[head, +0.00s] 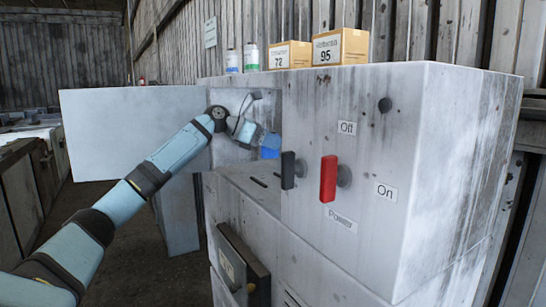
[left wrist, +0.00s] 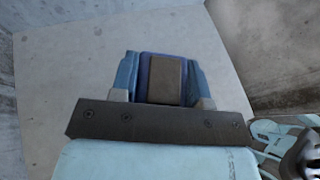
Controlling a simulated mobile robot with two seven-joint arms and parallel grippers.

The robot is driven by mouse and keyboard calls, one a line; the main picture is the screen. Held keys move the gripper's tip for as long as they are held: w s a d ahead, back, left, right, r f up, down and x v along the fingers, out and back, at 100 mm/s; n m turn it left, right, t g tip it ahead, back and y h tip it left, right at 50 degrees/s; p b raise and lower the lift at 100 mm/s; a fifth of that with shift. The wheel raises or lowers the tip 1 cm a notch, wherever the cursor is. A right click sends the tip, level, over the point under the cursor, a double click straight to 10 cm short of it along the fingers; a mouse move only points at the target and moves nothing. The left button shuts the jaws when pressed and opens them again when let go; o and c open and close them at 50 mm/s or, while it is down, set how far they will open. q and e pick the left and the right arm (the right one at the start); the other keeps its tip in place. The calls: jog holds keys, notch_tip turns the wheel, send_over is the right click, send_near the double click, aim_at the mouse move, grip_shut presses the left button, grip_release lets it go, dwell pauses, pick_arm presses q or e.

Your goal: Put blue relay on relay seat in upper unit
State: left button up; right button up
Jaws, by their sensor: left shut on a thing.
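My left gripper (head: 267,146) reaches through the open door into the upper unit (head: 233,150). It is shut on the blue relay (head: 270,153), which shows as a small bright blue patch at the fingertips. In the left wrist view the relay (left wrist: 166,79) sits between the two blue fingers of the gripper (left wrist: 164,76), with a dark grey-brown face towards the camera and a dark blue edge. A pale, bare surface lies beyond it. I cannot make out the relay seat in either view. My right gripper is not in view.
The open door (head: 130,135) stands out to the left of the unit. A black handle (head: 288,170) and a red power handle (head: 328,179) stick out of the front. Boxes (head: 340,47) and bottles (head: 251,57) stand on top. Walls surround the gripper closely.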

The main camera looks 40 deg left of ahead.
aim_at(271, 153)
pick_arm(q)
notch_tip(271, 153, down, 2)
jog(key=shift+w+f, duration=0.1)
jog(key=shift+f, duration=0.8)
notch_tip(271, 153, down, 2)
jog(key=shift+f+p, duration=0.2)
jog(key=shift+p, duration=0.25)
jog(key=shift+w+f+p, duration=0.1)
jog(key=shift+f+p, duration=0.1)
jog(key=shift+p, duration=0.2)
jog(key=shift+f, duration=0.35)
jog(key=o, duration=1)
